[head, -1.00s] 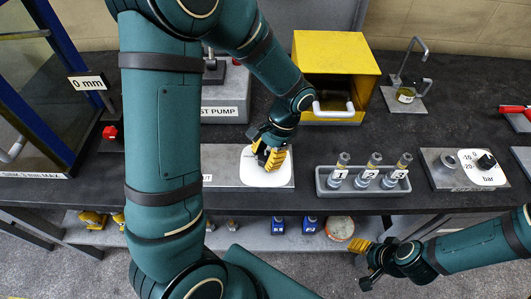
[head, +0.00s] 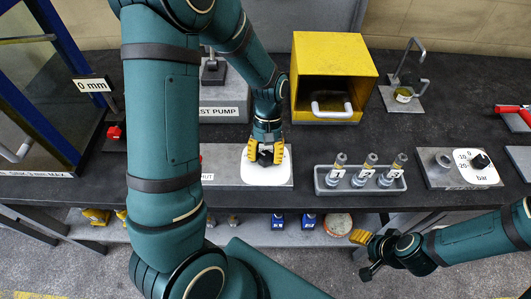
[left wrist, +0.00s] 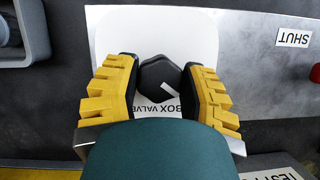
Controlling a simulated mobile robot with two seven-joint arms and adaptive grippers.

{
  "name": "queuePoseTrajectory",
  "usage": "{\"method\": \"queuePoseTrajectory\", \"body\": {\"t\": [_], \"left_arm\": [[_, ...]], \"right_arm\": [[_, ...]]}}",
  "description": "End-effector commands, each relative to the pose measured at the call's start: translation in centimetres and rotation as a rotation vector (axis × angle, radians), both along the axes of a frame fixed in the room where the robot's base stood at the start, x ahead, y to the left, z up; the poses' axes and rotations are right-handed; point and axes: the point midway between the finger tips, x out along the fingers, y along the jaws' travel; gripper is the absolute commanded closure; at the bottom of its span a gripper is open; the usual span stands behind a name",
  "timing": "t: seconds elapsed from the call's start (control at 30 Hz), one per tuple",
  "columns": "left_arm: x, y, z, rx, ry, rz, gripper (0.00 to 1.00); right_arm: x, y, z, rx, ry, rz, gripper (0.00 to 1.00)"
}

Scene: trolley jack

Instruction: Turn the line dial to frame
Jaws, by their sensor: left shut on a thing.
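The dial shows in the left wrist view as a black faceted knob (left wrist: 158,75) with a white pointer mark. It sits on a white plate (left wrist: 112,30) lettered "BOX VALVE", partly covered by my gripper. My left gripper (left wrist: 160,88) is shut on the knob, with a yellow-backed black finger on each side. In the head view, my left gripper (head: 265,155) points down at the white plate (head: 266,175) and hides the knob. Other lettering around the dial is hidden. My right gripper (head: 370,256) is open and empty in front of the bench.
A yellow box (head: 334,55) with a white handle stands behind the plate. A grey tray (head: 360,190) with several numbered fittings lies to the right, then a bar dial (head: 478,165). The "SHUT" label (left wrist: 293,38) is beside the white plate. A test pump (head: 223,98) stands behind.

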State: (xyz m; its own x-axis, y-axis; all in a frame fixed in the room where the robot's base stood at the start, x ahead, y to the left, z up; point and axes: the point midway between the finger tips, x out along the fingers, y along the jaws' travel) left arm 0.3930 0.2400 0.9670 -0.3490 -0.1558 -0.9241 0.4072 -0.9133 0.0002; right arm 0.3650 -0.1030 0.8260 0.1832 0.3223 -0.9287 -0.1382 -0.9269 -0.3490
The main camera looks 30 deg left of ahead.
Motion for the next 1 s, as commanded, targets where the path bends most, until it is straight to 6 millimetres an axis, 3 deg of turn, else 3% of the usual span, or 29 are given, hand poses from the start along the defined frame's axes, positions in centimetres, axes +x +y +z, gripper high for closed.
{"method": "queuePoseTrajectory", "body": {"t": [0.3, 0.87, 0.9, 0.93, 1.0], "left_arm": [[-0.13, -0.04, -0.07, -0.001, 0.003, 0.122, 0.92], [-0.13, -0.05, -0.1, 0.0, 0.004, 0.148, 0.92], [-0.13, -0.04, -0.09, 0.0, 0.004, 0.148, 0.4], [-0.13, -0.04, -0.09, 0.0, 0.003, 0.147, 0.29], [-0.11, -0.04, -0.07, 0.0, 0.003, 0.147, 0.24]], "right_arm": [[0.13, -0.03, 0.38, 0.0, -0.003, -0.002, 0.41], [0.11, -0.03, 0.43, 0.0, -0.002, -0.002, 0.41], [0.11, -0.03, 0.44, 0.0, -0.002, -0.002, 0.41], [0.11, -0.03, 0.44, 0.0, -0.002, -0.002, 0.41], [0.11, -0.03, 0.44, 0.0, -0.002, -0.002, 0.41]]}}
